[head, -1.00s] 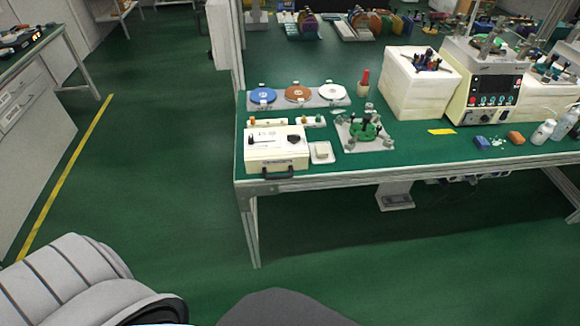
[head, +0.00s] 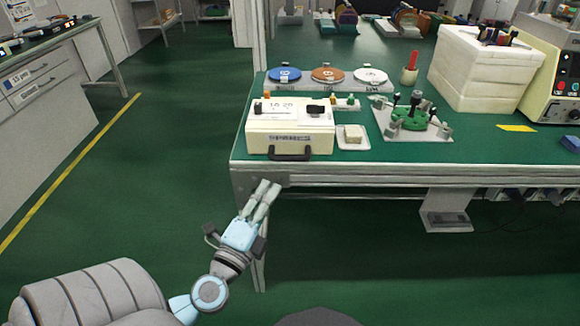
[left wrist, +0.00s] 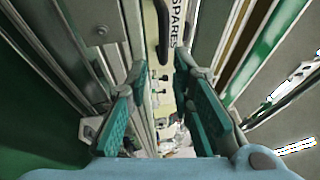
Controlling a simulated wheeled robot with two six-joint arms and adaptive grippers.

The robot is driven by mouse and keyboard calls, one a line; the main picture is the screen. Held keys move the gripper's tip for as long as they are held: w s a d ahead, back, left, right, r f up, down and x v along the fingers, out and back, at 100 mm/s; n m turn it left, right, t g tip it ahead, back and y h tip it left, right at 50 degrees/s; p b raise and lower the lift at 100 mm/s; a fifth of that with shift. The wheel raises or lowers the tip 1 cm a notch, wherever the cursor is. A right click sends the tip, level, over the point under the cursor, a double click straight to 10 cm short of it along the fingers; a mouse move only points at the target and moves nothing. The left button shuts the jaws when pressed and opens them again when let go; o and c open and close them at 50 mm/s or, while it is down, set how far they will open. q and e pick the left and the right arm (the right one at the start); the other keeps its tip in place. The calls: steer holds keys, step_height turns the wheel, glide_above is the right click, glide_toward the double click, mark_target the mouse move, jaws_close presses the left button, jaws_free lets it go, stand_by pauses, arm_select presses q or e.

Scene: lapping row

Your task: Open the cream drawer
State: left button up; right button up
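The cream drawer (head: 290,137) is the front of a cream box on the left end of the green bench. It has a SPARES label and a black handle (head: 290,154) low on its front. My left gripper (head: 268,187) is below and in front of the handle, beside the bench's front edge, apart from the drawer. In the left wrist view, the gripper's teal-padded fingers (left wrist: 165,110) are apart with nothing gripped between them. The SPARES label (left wrist: 177,22) and black handle (left wrist: 162,35) show beyond them. The drawer looks shut. My right gripper is out of view.
The metal bench edge (head: 400,174) and left leg (head: 260,245) are close to my left gripper. A small white dish (head: 352,137) and a fixture with a green disc (head: 412,122) stand right of the box. The floor left of the bench is clear.

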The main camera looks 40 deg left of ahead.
mark_target(289, 158)
arm_select(q)
steer(key=x, duration=0.4)
steer(key=p+x, duration=0.1)
steer(key=x, duration=0.2)
steer(key=p+x, duration=0.1)
steer(key=x, duration=0.3)
steer(key=shift+w+a+r, duration=0.15)
steer(key=shift+w+r, duration=0.1)
steer(key=shift+r, duration=0.15)
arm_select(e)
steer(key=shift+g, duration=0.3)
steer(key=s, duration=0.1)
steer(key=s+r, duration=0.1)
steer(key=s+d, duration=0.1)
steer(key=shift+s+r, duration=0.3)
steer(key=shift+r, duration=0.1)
arm_select(q)
jaws_close()
